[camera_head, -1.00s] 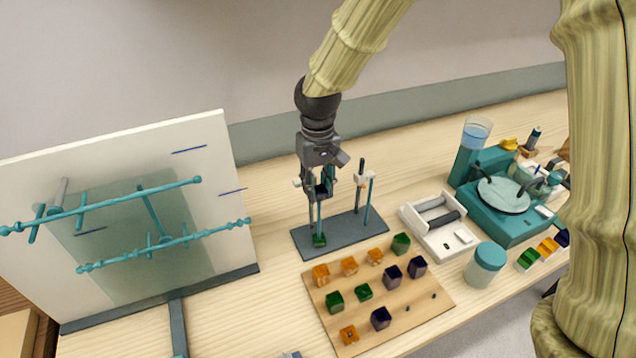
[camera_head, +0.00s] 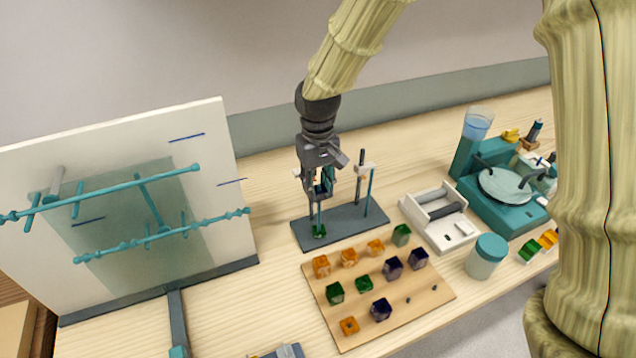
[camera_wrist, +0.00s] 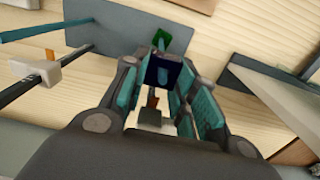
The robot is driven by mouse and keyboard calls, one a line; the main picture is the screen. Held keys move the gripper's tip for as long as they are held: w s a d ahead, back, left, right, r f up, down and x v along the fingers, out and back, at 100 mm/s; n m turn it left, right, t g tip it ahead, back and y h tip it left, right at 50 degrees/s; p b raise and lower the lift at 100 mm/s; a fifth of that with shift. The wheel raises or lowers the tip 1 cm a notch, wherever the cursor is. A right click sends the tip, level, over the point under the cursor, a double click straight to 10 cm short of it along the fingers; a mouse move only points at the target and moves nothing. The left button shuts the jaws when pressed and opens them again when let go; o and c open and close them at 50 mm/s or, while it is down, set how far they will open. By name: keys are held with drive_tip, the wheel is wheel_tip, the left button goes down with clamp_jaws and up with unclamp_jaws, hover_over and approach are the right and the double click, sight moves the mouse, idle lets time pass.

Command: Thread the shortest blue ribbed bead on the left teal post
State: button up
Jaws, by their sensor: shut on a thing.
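My gripper (camera_head: 322,192) is above the left teal post (camera_head: 319,216), pointing down. It is shut on a dark blue bead (camera_wrist: 161,73), which is mostly hidden by the fingers in the head view. In the wrist view the bead is between the fingertips, with teal showing at its middle. The bead is in line with the post, but I cannot tell how far the post is through it. A green bead (camera_head: 319,232) sits at the foot of that post, below my gripper. The right teal post (camera_head: 369,192) is bare.
The grey base (camera_head: 345,226) carries both posts and a dark upright with a white bracket (camera_head: 364,169). A wooden board (camera_head: 420,298) in front holds several orange, green and dark blue beads. A white panel with teal rods (camera_head: 225,150) stands left; a white tray (camera_head: 436,232) stands right.

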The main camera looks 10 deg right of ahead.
drive_tip(key=shift+f+b, duration=0.6)
drive_tip(key=shift+f, duration=1.15)
drive_tip(key=o, duration=1.1)
drive_tip(key=shift+c, duration=0.2)
wheel_tip(320, 180, up, 12)
drive_tip(key=shift+r, duration=0.1)
